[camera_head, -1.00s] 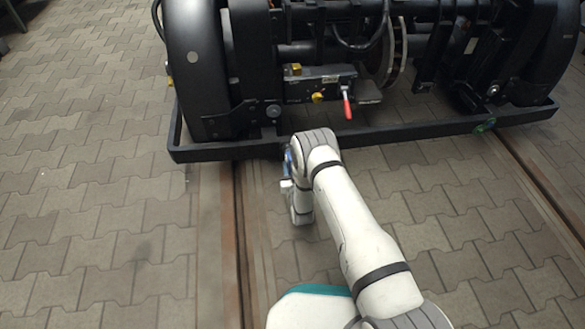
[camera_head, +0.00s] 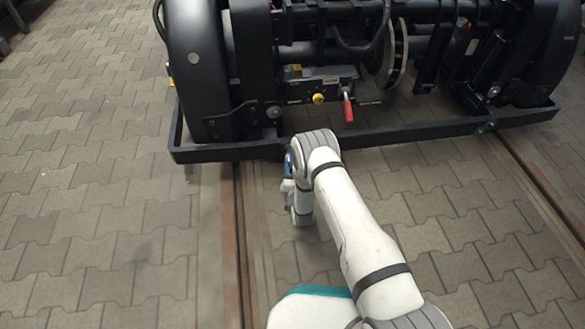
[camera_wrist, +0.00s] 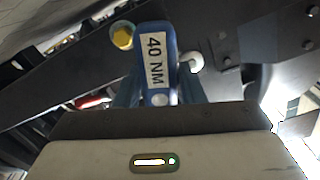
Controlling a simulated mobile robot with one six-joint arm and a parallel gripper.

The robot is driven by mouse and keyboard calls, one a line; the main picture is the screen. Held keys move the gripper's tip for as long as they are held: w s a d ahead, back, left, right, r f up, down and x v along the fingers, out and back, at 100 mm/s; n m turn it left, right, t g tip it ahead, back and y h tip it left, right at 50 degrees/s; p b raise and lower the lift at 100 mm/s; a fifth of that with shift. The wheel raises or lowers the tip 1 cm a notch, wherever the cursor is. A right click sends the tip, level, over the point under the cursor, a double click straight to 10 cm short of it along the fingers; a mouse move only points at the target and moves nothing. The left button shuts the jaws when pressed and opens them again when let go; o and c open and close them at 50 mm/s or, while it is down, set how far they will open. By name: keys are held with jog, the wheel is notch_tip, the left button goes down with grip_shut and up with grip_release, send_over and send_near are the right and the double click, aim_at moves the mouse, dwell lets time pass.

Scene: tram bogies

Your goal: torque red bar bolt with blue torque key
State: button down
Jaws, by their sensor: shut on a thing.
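The blue torque key with a white "40 NM" label (camera_wrist: 155,62) stands in the wrist view, held by my gripper (camera_wrist: 160,88), with a finger on each side of it. A yellow bolt head (camera_wrist: 122,38) shows just left of the key's upper end. A red part (camera_wrist: 90,102), dim and partly hidden, shows further left. In the head view, the red bar (camera_head: 347,108) hangs from the bogie beside a yellow knob (camera_head: 319,98). My gripper is mostly hidden there behind my arm, in front of the bogie frame. I cannot tell which bolt belongs to the red bar.
The black bogie frame (camera_head: 400,134) crosses in front of the wheels as a low bar. Rusty rails (camera_head: 240,240) run along the paved floor (camera_head: 90,220). Open paving lies to the left. Dark bogie plates fill the upper right of the wrist view.

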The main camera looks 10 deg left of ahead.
jog(key=shift+r+m, duration=0.1)
jog(key=shift+m, duration=0.2)
jog(key=shift+m, duration=0.8)
jog(key=p+v, duration=0.2)
jog(key=v, duration=0.4)
jog(key=shift+p, duration=0.35)
